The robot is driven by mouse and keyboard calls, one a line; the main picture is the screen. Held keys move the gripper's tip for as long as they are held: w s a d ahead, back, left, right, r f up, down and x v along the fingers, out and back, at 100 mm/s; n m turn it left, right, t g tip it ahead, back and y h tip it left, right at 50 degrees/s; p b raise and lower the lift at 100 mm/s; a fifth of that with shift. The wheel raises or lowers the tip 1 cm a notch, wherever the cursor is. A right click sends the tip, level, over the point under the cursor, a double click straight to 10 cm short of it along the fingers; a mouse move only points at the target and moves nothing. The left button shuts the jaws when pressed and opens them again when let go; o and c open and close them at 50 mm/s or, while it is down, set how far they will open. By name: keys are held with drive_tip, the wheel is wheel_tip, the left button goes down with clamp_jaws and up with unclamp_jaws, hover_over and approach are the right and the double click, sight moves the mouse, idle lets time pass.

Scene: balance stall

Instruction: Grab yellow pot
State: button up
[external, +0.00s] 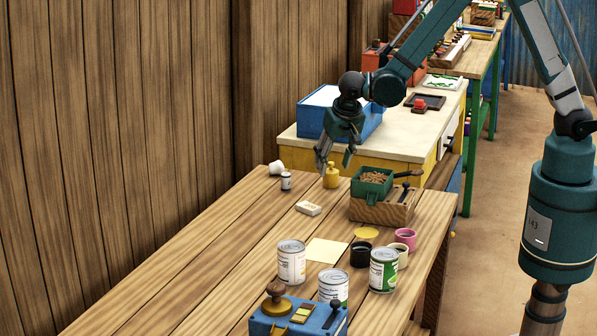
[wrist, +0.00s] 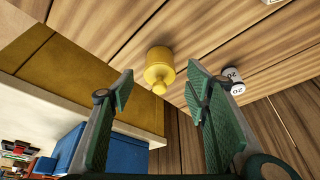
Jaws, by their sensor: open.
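The yellow pot (external: 331,177) is a small rounded pot with a knob on top, standing on the wooden table near its far end. In the wrist view the yellow pot (wrist: 159,66) shows ahead of the gap between my fingers. My gripper (external: 336,158) is open and empty, with its fingertips just above and beside the pot in the external view. In the wrist view both green-padded fingers of my gripper (wrist: 158,90) are spread apart, and neither visibly touches the pot.
A green tray (external: 371,186) on a wooden box (external: 384,210) is to the pot's right. Cans and small cups stand nearer the front. The left of the table is clear.

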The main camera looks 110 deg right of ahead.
sight(332, 170)
drive_tip(key=shift+b+x, duration=0.45)
drive_tip(key=shift+x, duration=2.15)
drive_tip(key=shift+d, duration=0.1)
drive_tip(key=shift+c, duration=0.5)
drive_tip(key=c, duration=1)
